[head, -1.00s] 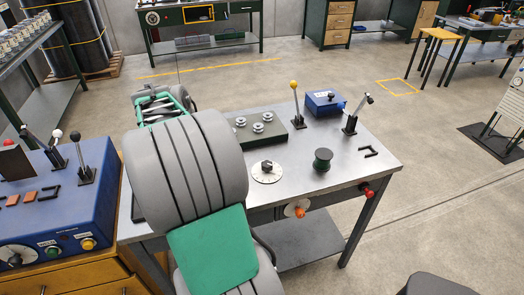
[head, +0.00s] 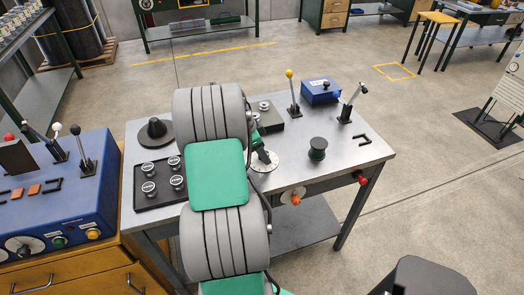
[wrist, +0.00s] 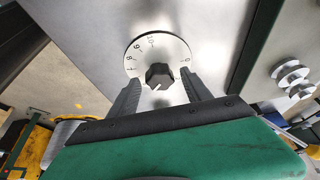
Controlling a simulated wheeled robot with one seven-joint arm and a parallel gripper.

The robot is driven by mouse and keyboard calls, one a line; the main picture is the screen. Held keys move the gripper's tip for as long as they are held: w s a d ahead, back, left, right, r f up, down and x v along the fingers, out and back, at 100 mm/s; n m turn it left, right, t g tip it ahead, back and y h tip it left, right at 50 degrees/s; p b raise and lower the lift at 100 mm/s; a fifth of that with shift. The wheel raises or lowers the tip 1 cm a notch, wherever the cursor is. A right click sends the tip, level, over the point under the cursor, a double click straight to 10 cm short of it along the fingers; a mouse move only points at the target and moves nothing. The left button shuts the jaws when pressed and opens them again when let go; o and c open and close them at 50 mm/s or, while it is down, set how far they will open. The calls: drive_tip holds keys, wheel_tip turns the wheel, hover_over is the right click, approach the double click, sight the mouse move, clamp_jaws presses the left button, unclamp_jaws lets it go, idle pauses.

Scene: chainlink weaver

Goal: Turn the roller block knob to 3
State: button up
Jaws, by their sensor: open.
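A black knob (wrist: 159,75) sits in the middle of a round white numbered dial (wrist: 178,52) in the wrist view. Numerals around 7 to 10 show on the dial's left and top, and a 0 at its right. The knob's exact setting is unclear. My gripper (wrist: 160,78) is open, with one fingertip on each side of the knob and visible gaps to it. In the head view the dial (head: 265,162) is partly hidden behind my gripper (head: 262,155). The grey block with rollers (head: 268,116) stands behind it, partly covered by my arm.
An orange knob (head: 295,199) is on the front edge. A blue console (head: 75,205) stands left.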

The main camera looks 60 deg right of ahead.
clamp_jaws()
idle(0.4)
drive_tip(key=shift+n+b, duration=0.4)
drive_tip(key=shift+b, duration=0.1)
drive_tip(key=n+t+h+b, duration=0.1)
drive_tip(key=n+b, duration=0.2)
drive_tip(key=shift+s+f+n, duration=0.1)
drive_tip(key=shift+n, duration=0.3)
drive_tip(key=n+t+b, duration=0.1)
drive_tip(key=n, duration=0.2)
drive_tip(key=n+t+b, duration=0.1)
drive_tip(key=n+b, duration=0.1)
drive_tip(key=n, duration=0.1)
drive_tip(key=shift+s+a+t, duration=0.1)
drive_tip(key=shift+t, duration=0.3)
unclamp_jaws()
